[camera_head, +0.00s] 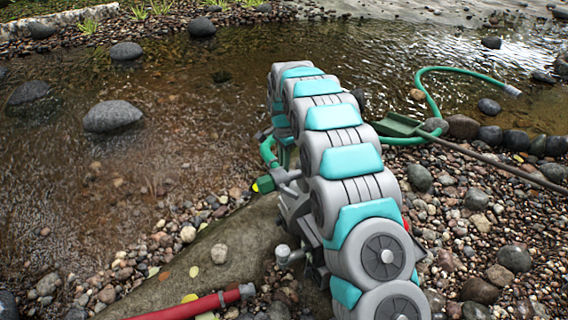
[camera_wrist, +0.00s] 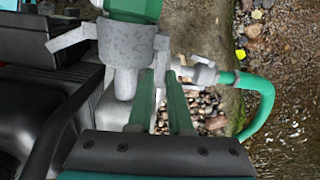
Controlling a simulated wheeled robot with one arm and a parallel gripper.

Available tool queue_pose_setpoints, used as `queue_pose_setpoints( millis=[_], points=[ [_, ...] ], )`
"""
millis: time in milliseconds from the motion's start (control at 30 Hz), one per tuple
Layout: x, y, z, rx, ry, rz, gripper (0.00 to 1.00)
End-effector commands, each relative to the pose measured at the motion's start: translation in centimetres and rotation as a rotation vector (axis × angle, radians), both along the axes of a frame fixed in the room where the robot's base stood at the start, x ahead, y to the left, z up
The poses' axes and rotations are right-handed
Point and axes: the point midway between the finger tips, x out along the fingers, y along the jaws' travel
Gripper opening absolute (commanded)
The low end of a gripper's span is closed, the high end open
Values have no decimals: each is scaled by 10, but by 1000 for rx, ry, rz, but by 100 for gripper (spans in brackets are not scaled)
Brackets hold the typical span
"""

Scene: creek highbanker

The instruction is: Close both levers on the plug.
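In the wrist view, a speckled grey coupling (camera_wrist: 124,65) stands upright with a green part (camera_wrist: 135,9) above it. A grey lever-like arm (camera_wrist: 70,38) sticks out from its left side. Another grey arm (camera_wrist: 161,55) is on its right, close to my fingertips. My gripper (camera_wrist: 161,78) has two green fingers, with a narrow gap between them. The tips are just right of the coupling; I cannot tell whether they touch the right arm.
A green hose (camera_wrist: 262,98) with a grey fitting (camera_wrist: 205,73) lies right of the fingers. Black machine parts (camera_wrist: 35,100) crowd the left. In the head view a red hose (camera_head: 185,308) lies on a flat rock (camera_head: 160,293); a shovel (camera_head: 400,124) lies right, beside the creek.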

Motion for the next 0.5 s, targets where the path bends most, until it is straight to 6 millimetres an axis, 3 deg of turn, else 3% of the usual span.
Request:
queue_pose_setpoints(
  millis=[33,200,500],
  points=[
    [0,0,0,0,0,0,25],
    [0,0,0,0,0,1,44],
    [0,0,0,0,1,20,44]
  ],
)
